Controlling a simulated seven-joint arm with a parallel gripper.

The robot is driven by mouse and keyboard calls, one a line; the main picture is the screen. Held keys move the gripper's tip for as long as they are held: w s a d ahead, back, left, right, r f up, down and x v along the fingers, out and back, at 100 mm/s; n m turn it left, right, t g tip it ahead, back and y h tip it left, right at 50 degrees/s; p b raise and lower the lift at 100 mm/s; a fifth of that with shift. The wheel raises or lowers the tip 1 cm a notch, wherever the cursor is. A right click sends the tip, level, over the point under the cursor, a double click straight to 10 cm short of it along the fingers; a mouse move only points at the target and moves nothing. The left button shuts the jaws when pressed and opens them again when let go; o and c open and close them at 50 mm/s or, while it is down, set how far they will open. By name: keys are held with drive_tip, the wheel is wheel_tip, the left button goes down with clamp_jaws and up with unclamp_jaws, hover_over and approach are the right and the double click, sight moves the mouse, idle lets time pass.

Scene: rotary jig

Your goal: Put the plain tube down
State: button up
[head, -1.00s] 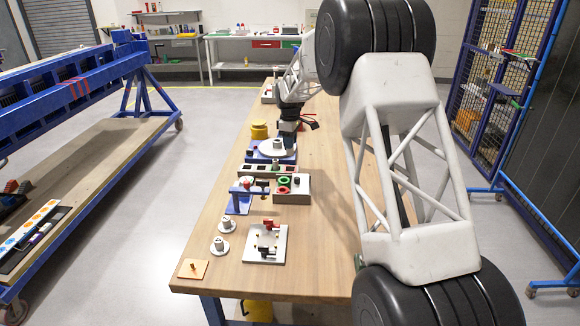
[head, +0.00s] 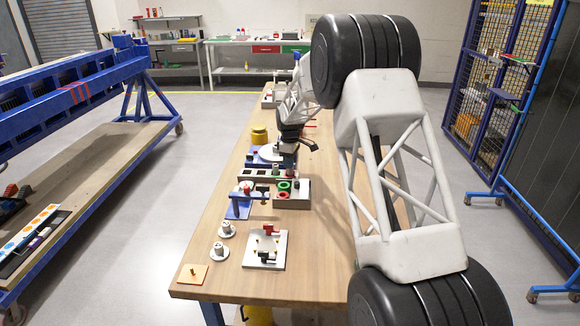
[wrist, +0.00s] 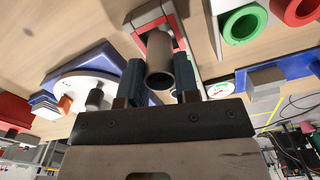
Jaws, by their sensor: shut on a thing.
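My gripper (wrist: 159,80) is shut on the plain tube (wrist: 160,70), a grey-brown hollow tube held between its two dark fingers in the wrist view. The tube's open end faces the camera. Beyond it is a red-edged block (wrist: 168,20); I cannot tell whether the tube touches it. In the head view my gripper (head: 289,160) is low near the slotted rack (head: 252,173), between the turntable and the ring box. The tube is too small and partly hidden there to make out clearly.
The white turntable disc (head: 271,153) on its blue base is just behind. A box with green and red rings (head: 292,200) stands in front. Bare wood lies at front right.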

drive_tip(key=shift+f, duration=1.05)
drive_tip(key=shift+f, duration=0.15)
drive_tip(key=o, duration=1)
drive_tip(key=shift+r, duration=0.2)
wheel_tip(320, 180, up, 12)
